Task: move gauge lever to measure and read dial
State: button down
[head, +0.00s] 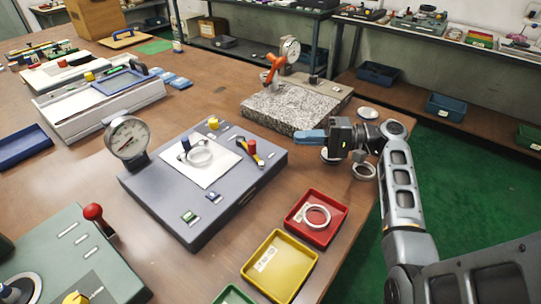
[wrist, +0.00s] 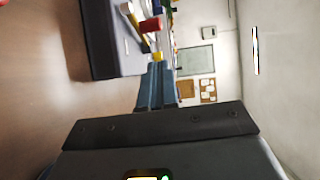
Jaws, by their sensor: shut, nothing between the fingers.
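The blue-grey gauge box (head: 160,205) stands on the table, with a round dial (head: 128,138) at its back left corner. The dial's needle shows, but the scale is too small to read. A metal ring (head: 199,157) lies on the box's white plate (head: 215,175). A lever with a red knob (head: 252,147) sits at the plate's right side; the red knob (wrist: 150,25) also shows in the wrist view. My gripper (head: 299,136) is shut and empty, its blue fingers (wrist: 157,85) together, to the right of the box and apart from the lever.
A red tray (head: 333,233) holding a ring and a yellow tray (head: 279,267) lie in front. A granite plate (head: 290,108) with an orange dial stand (head: 274,66) is behind my gripper. A green box (head: 75,245) with a red-ball lever (head: 94,212) stands front left.

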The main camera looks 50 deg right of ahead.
jog(key=shift+m+t+h, duration=0.6)
jog(key=shift+t, duration=0.2)
jog(key=s, duration=0.1)
jog(key=s+d+f, duration=0.1)
jog(key=s+d, duration=0.1)
jog(key=shift+s+d+f, duration=0.1)
jog(key=shift+s+f, duration=0.15)
jog(key=shift+s, duration=0.15)
jog(key=p, duration=0.2)
send_near(250, 147)
jog(key=w+d, duration=0.2)
jog(key=w, duration=0.1)
jog(key=w+d, duration=0.1)
jog(key=w, duration=0.1)
jog(key=shift+d+f, duration=0.1)
jog(key=shift+d, duration=0.05)
jog(key=a, duration=0.1)
jog(key=a+p, duration=0.1)
jog(key=a, duration=0.1)
jog(key=shift+w, duration=0.4)
jog(key=shift+w+a+f, duration=0.1)
jog(key=shift+a, duration=0.25)
jog(key=shift+a, duration=0.1)
